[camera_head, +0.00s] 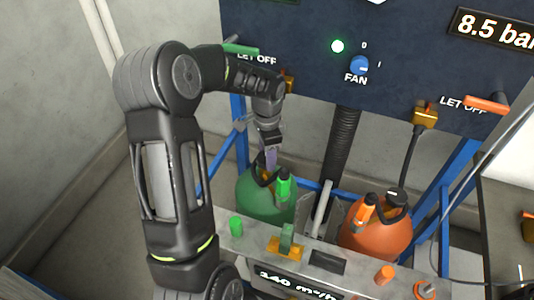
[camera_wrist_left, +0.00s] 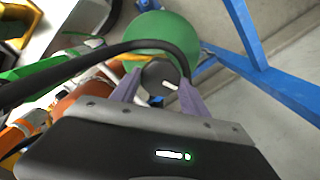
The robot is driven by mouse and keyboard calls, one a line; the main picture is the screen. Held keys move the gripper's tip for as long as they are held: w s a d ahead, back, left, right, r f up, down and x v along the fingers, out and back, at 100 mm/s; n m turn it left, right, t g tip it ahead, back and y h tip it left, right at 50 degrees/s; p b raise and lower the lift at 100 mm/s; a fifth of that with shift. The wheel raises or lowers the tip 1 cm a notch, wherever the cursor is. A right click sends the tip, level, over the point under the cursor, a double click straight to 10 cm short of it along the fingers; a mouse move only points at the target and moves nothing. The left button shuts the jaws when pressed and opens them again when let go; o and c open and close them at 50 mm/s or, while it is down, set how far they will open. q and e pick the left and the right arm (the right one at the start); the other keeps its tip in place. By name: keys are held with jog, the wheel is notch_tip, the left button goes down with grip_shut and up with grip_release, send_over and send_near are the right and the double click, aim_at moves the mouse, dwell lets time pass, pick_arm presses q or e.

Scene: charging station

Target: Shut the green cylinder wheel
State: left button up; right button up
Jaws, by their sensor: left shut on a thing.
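The green cylinder (camera_head: 257,203) stands behind the grey front panel; its rounded green body also shows in the left wrist view (camera_wrist_left: 165,32). Its wheel is a dark round knob with a white mark (camera_wrist_left: 158,76). My left gripper (camera_head: 270,160) reaches down over the top of the cylinder. In the left wrist view its two purple-grey fingers (camera_wrist_left: 158,90) stand on either side of the wheel and are shut on it. In the head view the gripper and a black hose hide most of the wheel. My right gripper is not in view.
An orange cylinder (camera_head: 375,240) stands to the right. A black hose (camera_wrist_left: 90,68) crosses close in front of my left fingers. Blue frame bars (camera_head: 222,160) flank the cylinders. The dark control panel (camera_head: 310,60) rises behind, and the grey front panel (camera_head: 335,284) has green and orange knobs.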

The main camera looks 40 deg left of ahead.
pick_arm(q)
jog(key=shift+m, duration=2.3)
jog(key=o, duration=1.4)
jog(key=shift+r, duration=0.1)
jog(key=shift+r, duration=3.85)
